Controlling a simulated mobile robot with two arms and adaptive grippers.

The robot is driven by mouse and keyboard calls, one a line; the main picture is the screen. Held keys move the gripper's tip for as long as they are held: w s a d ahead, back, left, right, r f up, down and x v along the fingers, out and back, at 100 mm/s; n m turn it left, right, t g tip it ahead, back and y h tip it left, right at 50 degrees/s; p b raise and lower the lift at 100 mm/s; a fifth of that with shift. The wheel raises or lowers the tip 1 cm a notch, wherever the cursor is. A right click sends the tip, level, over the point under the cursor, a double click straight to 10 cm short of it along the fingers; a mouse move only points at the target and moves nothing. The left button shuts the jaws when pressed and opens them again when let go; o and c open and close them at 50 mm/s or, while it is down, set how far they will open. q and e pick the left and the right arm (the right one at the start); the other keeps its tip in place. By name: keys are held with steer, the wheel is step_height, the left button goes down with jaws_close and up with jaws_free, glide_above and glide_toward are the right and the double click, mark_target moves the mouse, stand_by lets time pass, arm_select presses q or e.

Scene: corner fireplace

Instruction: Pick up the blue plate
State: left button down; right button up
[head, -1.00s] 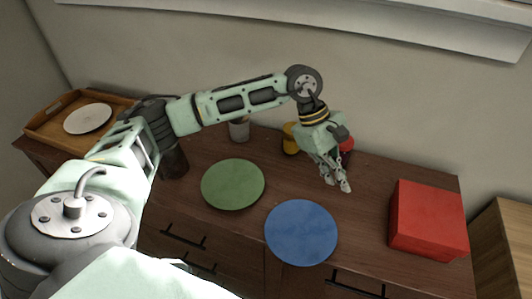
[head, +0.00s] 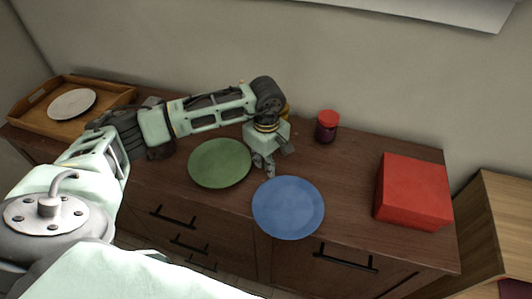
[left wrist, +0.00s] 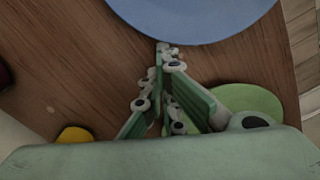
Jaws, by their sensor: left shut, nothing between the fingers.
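The blue plate (head: 288,207) lies flat on the brown cabinet top near its front edge. It also shows at the top of the left wrist view (left wrist: 195,15). My left gripper (head: 265,170) is shut and empty, pointing down just behind the plate's back-left rim. In the left wrist view its fingertips (left wrist: 167,50) come together at the plate's rim; I cannot tell whether they touch it. My right gripper is not in view.
A green plate (head: 220,163) lies left of the blue one. A red box (head: 413,190) stands to the right and a red-lidded jar (head: 327,127) behind. A wooden tray (head: 33,100) holds a white plate (head: 72,103) at far left. Cabinet top between jar and box is clear.

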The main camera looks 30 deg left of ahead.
arm_select(q)
steer(key=shift+f, duration=0.4)
steer(key=d, duration=0.3)
steer(key=shift+s+b, duration=0.35)
steer(key=shift+s+d, duration=0.15)
steer(key=shift+d, duration=0.25)
steer(key=shift+a+r, duration=0.1)
